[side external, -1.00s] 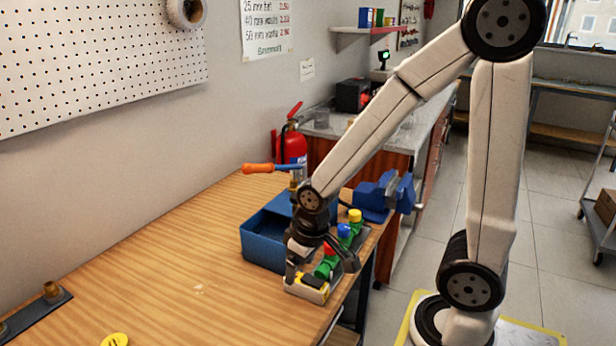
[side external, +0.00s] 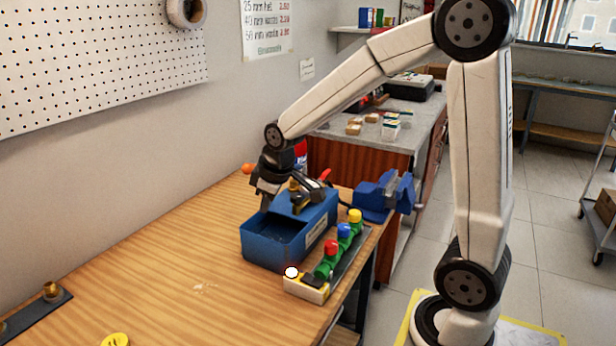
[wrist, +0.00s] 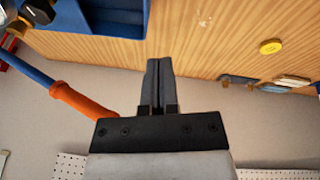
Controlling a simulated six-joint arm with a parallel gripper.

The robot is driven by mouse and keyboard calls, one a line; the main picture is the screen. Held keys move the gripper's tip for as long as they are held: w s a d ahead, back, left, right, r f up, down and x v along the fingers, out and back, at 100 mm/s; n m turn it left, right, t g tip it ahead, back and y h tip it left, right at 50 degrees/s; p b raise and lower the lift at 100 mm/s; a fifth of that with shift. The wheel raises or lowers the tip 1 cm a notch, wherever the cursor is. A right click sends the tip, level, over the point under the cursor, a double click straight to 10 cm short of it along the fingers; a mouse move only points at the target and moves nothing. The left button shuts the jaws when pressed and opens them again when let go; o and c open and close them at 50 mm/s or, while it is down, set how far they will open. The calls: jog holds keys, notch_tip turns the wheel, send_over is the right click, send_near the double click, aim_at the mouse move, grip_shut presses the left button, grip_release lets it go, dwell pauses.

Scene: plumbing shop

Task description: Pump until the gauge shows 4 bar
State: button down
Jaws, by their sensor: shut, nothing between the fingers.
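The blue test pump (side external: 275,250) stands on the wooden bench, an open blue tank with brass fittings (side external: 298,190) on top. Its lever has an orange grip (side external: 248,169), mostly hidden behind my wrist in the side view. In the wrist view the blue lever (wrist: 32,73) and orange grip (wrist: 85,102) lie left of my fingers, apart from them. My gripper (side external: 263,204) is shut and empty beside the pump; its closed fingers (wrist: 158,64) show in the wrist view. I cannot make out a gauge dial or reading.
A pale box with a white round top (side external: 291,272) and a row of green valves with red, blue and yellow caps (side external: 343,245) stand at the bench's front edge. A blue vise (side external: 385,195) is behind. A yellow disc (side external: 114,340) lies on the bench; its left is mostly clear.

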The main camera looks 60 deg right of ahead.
jog(key=w+d+r+n, duration=0.2)
jog(key=d+r, duration=0.1)
jog(key=w+d+r+n, duration=0.2)
jog(key=w+d+r, duration=0.1)
jog(key=d+r, duration=0.1)
jog(key=w+d+r+n, duration=0.1)
jog(key=w+d+r, duration=0.2)
jog(key=shift+w+d+r+n+h, duration=0.15)
jog(key=shift+d+r+n+h, duration=0.1)
jog(key=shift+d+n+h, duration=0.15)
jog(key=shift+w+d+r+n, duration=0.1)
jog(key=shift+w+r+n, duration=0.15)
jog(key=shift+n, duration=0.35)
jog(key=n+g, duration=0.1)
jog(key=n, duration=0.2)
jog(key=shift+w+r+g+y, duration=0.15)
jog(key=shift+r+g+y, duration=0.15)
jog(key=shift+r+g, duration=0.1)
jog(key=n, duration=0.1)
jog(key=a+n+g, duration=0.1)
jog(key=shift+r+n, duration=0.1)
jog(key=shift+n, duration=0.2)
jog(key=n, duration=0.1)
jog(key=n+g, duration=0.1)
jog(key=shift+a+r+n+y, duration=0.1)
jog(key=shift+a+n+y, duration=0.2)
jog(key=shift+a+y, duration=0.1)
jog(key=shift+f, duration=2.25)
